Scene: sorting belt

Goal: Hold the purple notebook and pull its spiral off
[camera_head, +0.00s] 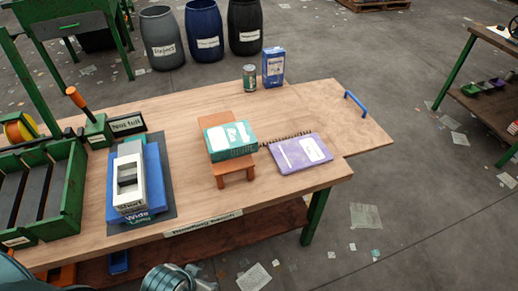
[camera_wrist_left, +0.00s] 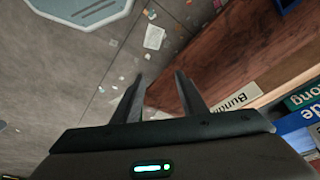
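The purple notebook (camera_head: 300,155) lies flat on the wooden table near its front edge, with a white label on its cover. Its dark spiral (camera_head: 288,137) runs along the far edge and is attached. In the left wrist view my left gripper (camera_wrist_left: 161,76) is open and empty, its two fingers apart above the floor near the table's edge. It is away from the notebook, which does not show in that view. My right gripper is in neither view.
A can (camera_head: 249,78) and a blue carton (camera_head: 273,68) stand behind. A blue handle (camera_head: 356,103) is at the right.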

